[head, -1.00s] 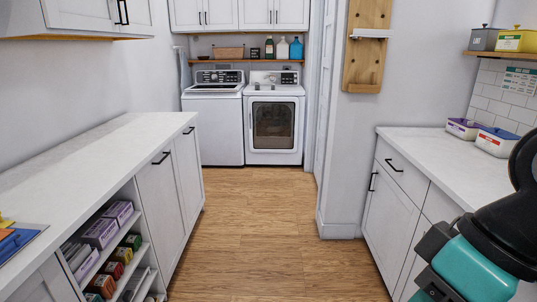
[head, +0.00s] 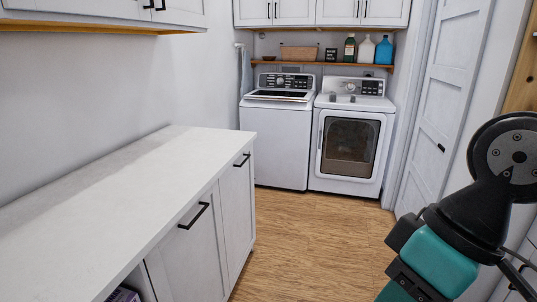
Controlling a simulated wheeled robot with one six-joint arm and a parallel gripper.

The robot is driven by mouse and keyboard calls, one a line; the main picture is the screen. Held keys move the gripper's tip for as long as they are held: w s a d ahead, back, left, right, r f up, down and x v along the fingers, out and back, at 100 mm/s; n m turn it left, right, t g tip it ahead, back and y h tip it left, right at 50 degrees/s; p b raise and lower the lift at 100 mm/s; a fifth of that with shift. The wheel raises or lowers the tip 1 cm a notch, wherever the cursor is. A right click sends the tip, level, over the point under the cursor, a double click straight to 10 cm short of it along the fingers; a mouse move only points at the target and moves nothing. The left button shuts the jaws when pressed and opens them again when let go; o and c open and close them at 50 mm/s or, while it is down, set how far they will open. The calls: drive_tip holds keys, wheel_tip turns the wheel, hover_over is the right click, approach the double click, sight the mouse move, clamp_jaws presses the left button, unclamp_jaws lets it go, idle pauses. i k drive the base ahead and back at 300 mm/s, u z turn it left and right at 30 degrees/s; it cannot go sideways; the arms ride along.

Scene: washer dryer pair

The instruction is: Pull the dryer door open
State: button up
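The dryer (head: 347,183) is the white front-loading machine at the far end of the room, right of the top-loading washer (head: 276,146). Its door (head: 350,145) has a dark window in a white frame and looks shut. A pale upright handle (head: 320,138) seems to run along the door's left edge. My arm shows at the lower right, well short of the dryer. My gripper itself is not in view, so its fingers and anything in them are hidden.
A long white counter (head: 150,190) with black-handled cabinets runs along the left. Wood floor (head: 300,235) lies clear up to the machines. A white panelled door (head: 440,110) stands at the right. A shelf (head: 320,64) with bottles hangs above the machines.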

sight(348, 149)
drive_tip(key=u, duration=0.05)
drive_tip(key=i, duration=2.2)
drive_tip(key=z, duration=0.5)
drive_tip(key=i, duration=2.05)
drive_tip(key=z, duration=0.6)
drive_tip(key=i, duration=0.95)
drive_tip(key=z, duration=0.25)
